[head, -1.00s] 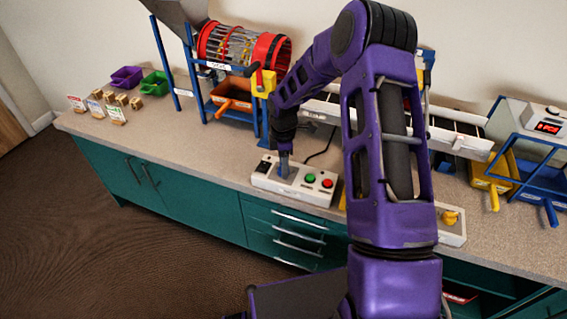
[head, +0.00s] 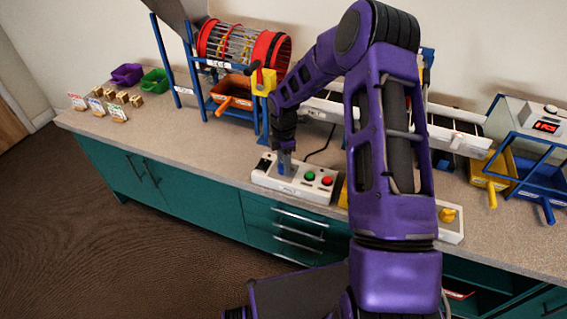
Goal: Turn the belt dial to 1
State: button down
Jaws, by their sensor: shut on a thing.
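A white control box (head: 325,196) with a green button (head: 309,176) and a red button (head: 326,181) lies on the worktop near its front edge. My gripper (head: 286,166) points down at the left half of this box. It is shut on a dial there, which the fingers mostly hide; a bit of blue shows beside them. The dial's setting cannot be read. A yellow knob (head: 448,215) sits on another white box at the right, partly behind my arm. The labels are too small to read.
A red-ended drum (head: 270,50) stands in a blue frame at the back, with an orange bin (head: 232,92) under it. A white-sided conveyor (head: 460,139) runs behind my arm. Yellow and blue bins stand at the right.

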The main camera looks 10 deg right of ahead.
jog(key=shift+c, duration=1.9)
grip_release()
notch_tip(320, 180, up, 18)
jog(key=p, duration=0.1)
jog(key=shift+f+p, duration=0.25)
jog(key=shift+p, duration=0.1)
